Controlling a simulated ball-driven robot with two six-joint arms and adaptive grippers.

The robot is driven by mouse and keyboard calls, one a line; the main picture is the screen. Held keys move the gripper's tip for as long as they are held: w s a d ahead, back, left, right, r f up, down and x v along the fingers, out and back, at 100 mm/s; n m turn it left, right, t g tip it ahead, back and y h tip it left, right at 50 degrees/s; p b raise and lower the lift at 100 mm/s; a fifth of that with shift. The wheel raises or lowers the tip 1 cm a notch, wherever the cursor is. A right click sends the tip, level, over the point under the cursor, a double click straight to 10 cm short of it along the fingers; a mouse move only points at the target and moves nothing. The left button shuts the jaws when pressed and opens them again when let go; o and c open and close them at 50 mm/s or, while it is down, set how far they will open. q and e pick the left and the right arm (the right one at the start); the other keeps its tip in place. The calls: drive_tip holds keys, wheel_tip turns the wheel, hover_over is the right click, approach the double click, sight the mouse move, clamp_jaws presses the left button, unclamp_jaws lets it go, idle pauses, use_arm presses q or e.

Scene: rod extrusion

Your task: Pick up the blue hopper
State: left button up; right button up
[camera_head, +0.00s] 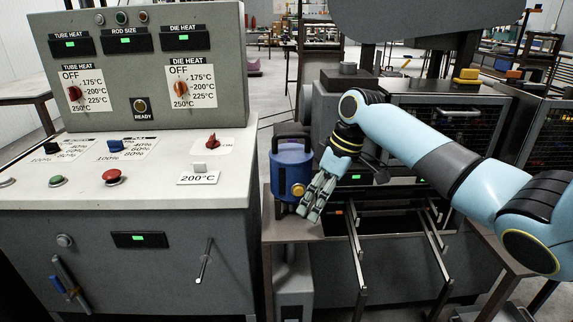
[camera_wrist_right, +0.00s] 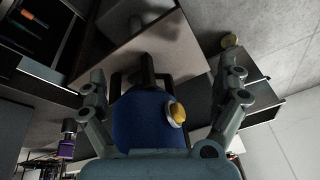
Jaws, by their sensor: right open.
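The blue hopper (camera_head: 290,168) is a blue drum with a black handle on top and a yellow knob on its front. It stands upright on a brown ledge beside the control console. My right gripper (camera_head: 309,213) is just in front of it and to its right, with its fingers pointing down and left. My left gripper does not show.
The grey control console (camera_head: 130,250), with dials, buttons and a 200°C sign (camera_head: 199,179), stands close to the hopper's left. A dark machine with metal rails (camera_head: 357,250) lies to the right, under my right arm. Shelving stands behind.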

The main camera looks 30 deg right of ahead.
drive_tip(key=n+t+p, duration=0.1)
drive_tip(key=n, duration=0.1)
approach(296, 156)
drive_tip(key=f, duration=0.2)
drive_tip(key=x, duration=0.9)
drive_tip(key=shift+w+a+f, duration=0.1)
drive_tip(key=shift+w+a, duration=0.1)
drive_tip(key=shift+w, duration=0.2)
drive_tip(key=c, duration=1.5)
